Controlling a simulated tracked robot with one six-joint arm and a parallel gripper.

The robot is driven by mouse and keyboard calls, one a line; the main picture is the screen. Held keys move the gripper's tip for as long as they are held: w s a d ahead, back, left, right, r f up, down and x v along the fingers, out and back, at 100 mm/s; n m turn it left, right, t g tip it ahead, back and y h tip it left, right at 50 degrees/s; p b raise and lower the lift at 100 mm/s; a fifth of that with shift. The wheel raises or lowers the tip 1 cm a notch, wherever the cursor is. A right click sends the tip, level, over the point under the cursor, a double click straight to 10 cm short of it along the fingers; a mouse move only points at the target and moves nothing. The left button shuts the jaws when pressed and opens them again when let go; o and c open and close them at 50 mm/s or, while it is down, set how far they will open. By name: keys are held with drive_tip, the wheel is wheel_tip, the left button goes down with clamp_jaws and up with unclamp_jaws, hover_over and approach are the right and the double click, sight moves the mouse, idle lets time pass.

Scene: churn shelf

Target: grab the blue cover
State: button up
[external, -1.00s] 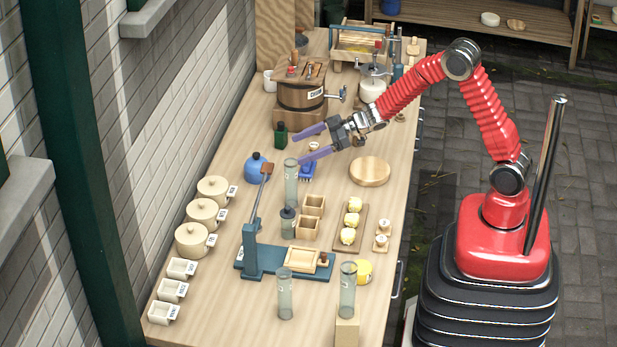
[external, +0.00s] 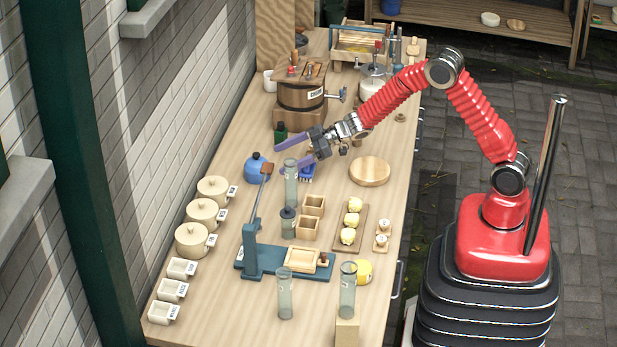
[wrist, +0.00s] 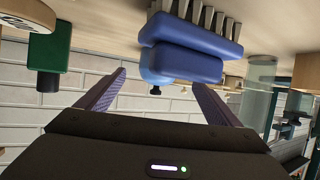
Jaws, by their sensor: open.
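The blue cover (external: 256,169) is a round dome with a small dark knob, standing on the table near the wall. In the wrist view, which shows the table upside down, its rounded blue body (wrist: 158,72) and dark knob lie between my finger lines, partly hidden by a blue brush-like block (wrist: 190,38). My gripper (external: 285,158) is open and empty, to the right of the cover in the external view and apart from it. Its two purple fingers (wrist: 158,82) point toward the cover and wall. The blue block (external: 306,173) is close by my lower finger.
A green bottle (external: 280,133) stands near my upper finger and also shows in the wrist view (wrist: 50,50). A clear cylinder (external: 291,188) stands just in front of the blue block. A wooden barrel (external: 302,95) is behind. A round board (external: 370,170) lies right.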

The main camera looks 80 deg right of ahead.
sight(257, 165)
drive_tip(key=shift+x, duration=1.15)
drive_tip(key=shift+x, duration=2.6)
drive_tip(key=shift+d, duration=0.1)
drive_tip(key=shift+c, duration=0.4)
drive_tip(key=c, duration=1)
